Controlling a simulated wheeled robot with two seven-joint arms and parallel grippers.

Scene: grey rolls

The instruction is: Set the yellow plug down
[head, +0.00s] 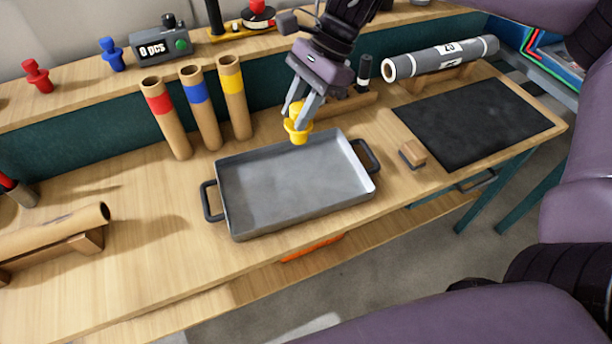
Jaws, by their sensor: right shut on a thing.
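The yellow plug (298,131) is in my right gripper (300,112), whose two grey fingers close around its upper part. The plug is upright, with its wide flange below the fingers. In the picture it overlaps the back rim of the grey metal tray (228,184); whether it touches the rim or hangs above it, I cannot tell. The tray has black handles at both ends and looks empty. My left gripper is not in view.
Three cardboard tubes with red (160,104), blue (197,93) and yellow (232,84) bands stand behind the tray. Red (38,76) and blue (111,55) plugs stand on the back shelf.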

